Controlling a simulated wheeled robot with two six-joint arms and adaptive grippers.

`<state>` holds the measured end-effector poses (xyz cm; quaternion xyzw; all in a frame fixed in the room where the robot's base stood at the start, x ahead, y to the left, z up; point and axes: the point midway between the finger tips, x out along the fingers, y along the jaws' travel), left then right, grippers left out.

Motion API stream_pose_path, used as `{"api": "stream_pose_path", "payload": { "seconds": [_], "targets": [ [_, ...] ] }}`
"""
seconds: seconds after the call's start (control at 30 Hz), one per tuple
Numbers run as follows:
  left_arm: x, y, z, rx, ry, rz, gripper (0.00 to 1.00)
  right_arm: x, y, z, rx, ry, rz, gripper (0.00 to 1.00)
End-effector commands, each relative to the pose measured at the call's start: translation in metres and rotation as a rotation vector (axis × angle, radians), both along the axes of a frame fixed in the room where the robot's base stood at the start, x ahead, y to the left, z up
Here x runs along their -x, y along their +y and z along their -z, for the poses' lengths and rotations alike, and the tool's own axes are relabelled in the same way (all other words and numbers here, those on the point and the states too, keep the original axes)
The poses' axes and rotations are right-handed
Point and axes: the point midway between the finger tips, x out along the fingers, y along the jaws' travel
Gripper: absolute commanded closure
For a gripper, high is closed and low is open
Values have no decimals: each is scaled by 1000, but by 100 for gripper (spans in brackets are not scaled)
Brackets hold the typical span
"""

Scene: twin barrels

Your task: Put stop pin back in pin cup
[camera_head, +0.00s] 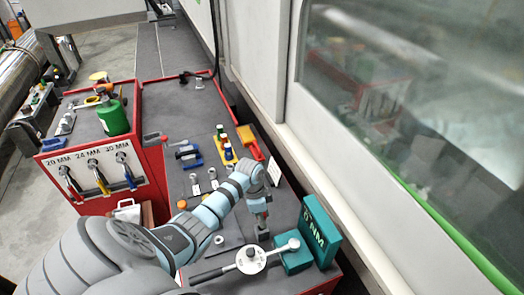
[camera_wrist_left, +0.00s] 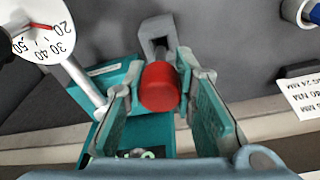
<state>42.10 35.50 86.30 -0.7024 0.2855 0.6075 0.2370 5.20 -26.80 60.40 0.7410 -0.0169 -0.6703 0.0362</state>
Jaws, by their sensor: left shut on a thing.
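The stop pin, with a red round head (camera_wrist_left: 160,88), is between the fingers of my left gripper (camera_wrist_left: 158,98), which is shut on it. A small grey square holder, seemingly the pin cup (camera_wrist_left: 158,27), lies just beyond the red head in the wrist view. The pin's lower part overlaps the cup's opening; I cannot tell how deep it sits. In the head view my left gripper (camera_head: 259,206) is over the right part of the dark bench top, directly above the dark cup (camera_head: 264,232). The pin is hidden there. My right gripper is not in view.
A torque wrench with a white dial (camera_head: 251,260) lies close in front, its end at a teal case (camera_head: 318,232). A white label card (camera_head: 274,171), a yellow-and-red tool (camera_head: 250,142) and small sockets lie behind. A green bottle (camera_head: 112,115) stands left.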

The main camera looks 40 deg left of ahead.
Motion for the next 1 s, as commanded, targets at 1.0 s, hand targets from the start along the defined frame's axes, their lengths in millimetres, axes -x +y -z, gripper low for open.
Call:
{"api": "stream_pose_path", "payload": {
  "seconds": [1.0],
  "targets": [
    [0,0,27,1,-1,1,100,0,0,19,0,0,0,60]
  ]
}}
